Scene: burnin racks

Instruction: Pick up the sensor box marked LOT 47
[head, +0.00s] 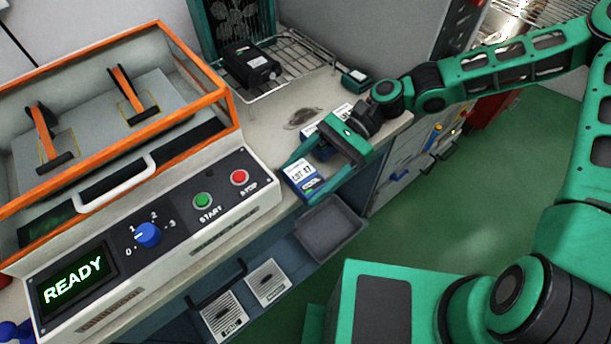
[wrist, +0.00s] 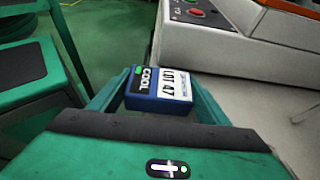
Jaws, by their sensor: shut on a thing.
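The sensor box marked LOT 47 (head: 303,178) is blue with a white label, seen in the head view near the front edge of the counter. My gripper (head: 318,167) is shut on it, with one finger on each side.
A machine with an orange-framed lid (head: 120,110) and a READY display (head: 72,280) stands at the left. A wire rack (head: 300,62) holds a black device (head: 250,65) behind. A small dark green box (head: 355,78) is at the counter's back. A grey tray (head: 328,232) sits below the edge.

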